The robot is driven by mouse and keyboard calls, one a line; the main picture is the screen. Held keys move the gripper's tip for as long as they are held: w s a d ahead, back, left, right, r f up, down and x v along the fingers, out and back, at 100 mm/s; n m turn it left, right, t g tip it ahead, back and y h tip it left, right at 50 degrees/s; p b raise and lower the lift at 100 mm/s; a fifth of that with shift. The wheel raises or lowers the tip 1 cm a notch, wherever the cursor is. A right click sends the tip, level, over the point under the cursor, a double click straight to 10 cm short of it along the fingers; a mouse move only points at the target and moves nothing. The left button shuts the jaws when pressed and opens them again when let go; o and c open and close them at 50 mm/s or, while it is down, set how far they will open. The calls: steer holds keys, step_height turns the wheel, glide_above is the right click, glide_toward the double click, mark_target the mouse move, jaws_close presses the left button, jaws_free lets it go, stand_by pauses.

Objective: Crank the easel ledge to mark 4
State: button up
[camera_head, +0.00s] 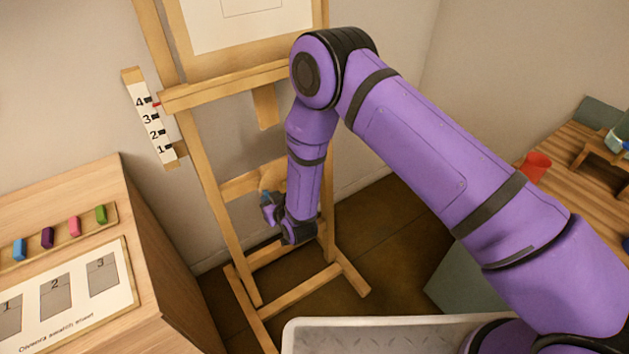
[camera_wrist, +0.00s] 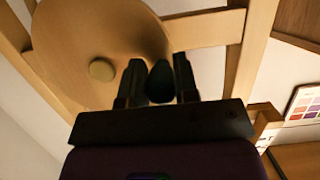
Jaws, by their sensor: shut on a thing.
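The easel ledge (camera_head: 225,86) is a wooden bar across the easel. The mark strip (camera_head: 152,125) at its left end is numbered 1 to 4. A small red pointer (camera_head: 157,104) at the ledge's left end sits between marks 3 and 4, seemingly a little below 4. The round wooden crank wheel (camera_wrist: 85,40) fills the upper left of the wrist view, with a pale hub (camera_wrist: 102,69). My gripper (camera_head: 270,208) is low at the easel. In the wrist view its two fingers are shut on a dark crank handle (camera_wrist: 160,82). My arm hides part of the wheel in the head view.
A cabinet (camera_head: 165,240) with colored blocks (camera_head: 61,231) and a numbered sheet (camera_head: 70,290) stands at left. A wooden table (camera_head: 565,160) with a red cup (camera_head: 536,166) is at right. The easel's legs (camera_head: 300,292) surround the low space near my gripper.

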steer(key=shift+f, duration=0.3)
steer(key=shift+w+d+f, duration=0.1)
steer(key=shift+d+f, duration=0.2)
steer(key=shift+f, duration=0.55)
steer(key=shift+d+f, duration=0.25)
steer(key=shift+f, duration=0.6)
steer(key=o, duration=1)
steer(key=shift+r, duration=0.1)
steer(key=shift+o, duration=0.2)
steer(key=f+v, duration=0.2)
steer(key=v, duration=0.6)
steer(key=shift+s+d, duration=0.35)
steer(key=shift+s, duration=0.3)
steer(key=shift+w+r, duration=0.1)
steer(key=shift+r, duration=0.05)
